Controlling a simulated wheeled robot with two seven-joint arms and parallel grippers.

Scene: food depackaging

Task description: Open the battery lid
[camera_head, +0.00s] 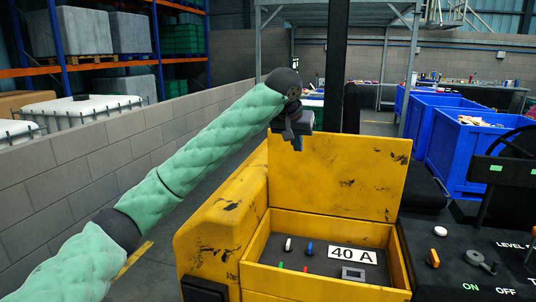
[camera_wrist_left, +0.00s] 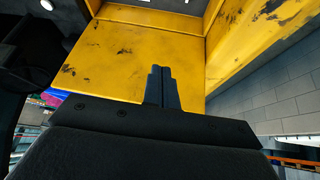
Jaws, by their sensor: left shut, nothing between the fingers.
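The yellow battery lid (camera_head: 340,175) stands raised, roughly upright, at the back of the yellow battery box (camera_head: 225,235). The box is open at the front, and its inside shows a "40 A" label (camera_head: 352,255), a grey socket-like part (camera_head: 353,273) and small coloured pieces. My left gripper (camera_head: 297,145) is at the lid's upper left edge, fingers pointing down, shut and empty. In the left wrist view its closed fingers (camera_wrist_left: 162,80) show against a scuffed yellow panel (camera_wrist_left: 125,55); whether they touch it I cannot tell. My right gripper is not in view.
A black control panel with an orange knob (camera_head: 433,258) and a white knob (camera_head: 440,231) lies right of the box. A grey block wall (camera_head: 80,180) runs along the left. Blue bins (camera_head: 455,150) stand at the back right. A dark post (camera_head: 335,65) rises behind the lid.

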